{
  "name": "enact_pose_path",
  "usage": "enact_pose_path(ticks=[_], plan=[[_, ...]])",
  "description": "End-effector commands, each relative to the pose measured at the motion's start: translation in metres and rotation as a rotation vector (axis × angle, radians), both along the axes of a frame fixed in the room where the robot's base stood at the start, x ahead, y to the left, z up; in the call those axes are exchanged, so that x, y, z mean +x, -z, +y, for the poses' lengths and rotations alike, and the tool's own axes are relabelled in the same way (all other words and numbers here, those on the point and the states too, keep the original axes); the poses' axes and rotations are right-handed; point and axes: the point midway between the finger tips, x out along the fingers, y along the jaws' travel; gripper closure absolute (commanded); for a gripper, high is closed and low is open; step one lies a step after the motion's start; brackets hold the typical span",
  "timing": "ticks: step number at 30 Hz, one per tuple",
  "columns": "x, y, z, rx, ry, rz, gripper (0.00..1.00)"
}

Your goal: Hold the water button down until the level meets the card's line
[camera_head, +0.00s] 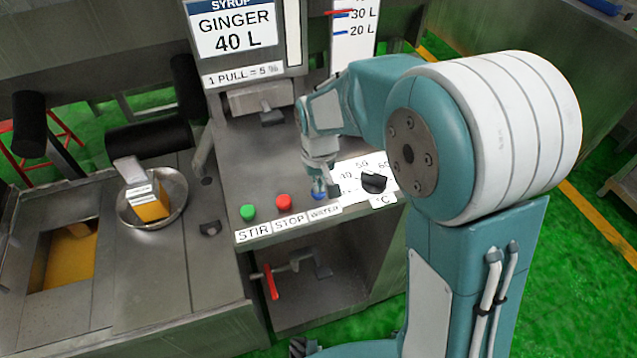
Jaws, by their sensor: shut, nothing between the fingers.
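The blue water button (319,196) sits on the sloped metal panel above its WATER label (324,212). My gripper (320,190) is shut and empty, pointing down at the button; its tip partly hides it, and I cannot tell whether it is pressed. The card (234,27) reads SYRUP, GINGER, 40 L. The level scale (354,30) at the top shows 20 L and 30 L with blue marks, and a red line (340,12) near 30 L. The scale's upper part is cut off by the frame, so the 40 L mark and the water level are not clear.
A green STIR button (247,212) and a red STOP button (283,202) stand left of the water button. A black temperature knob (374,183) is close on the right. A metal bowl (178,213) and a red-handled valve (270,282) are further left and below.

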Motion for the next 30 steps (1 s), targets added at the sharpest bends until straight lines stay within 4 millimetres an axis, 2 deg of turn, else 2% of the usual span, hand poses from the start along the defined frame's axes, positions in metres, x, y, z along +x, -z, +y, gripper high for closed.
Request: enact_pose_path(ticks=[2, 9, 30], plan=[[0.000, 0.001, 0.000, 0.000, 0.000, 0.001, 1.00], [-0.001, 0.025, 0.000, -0.001, 0.000, 0.005, 1.00], [0.000, 0.027, -0.001, -0.002, 0.000, 0.009, 1.00]])
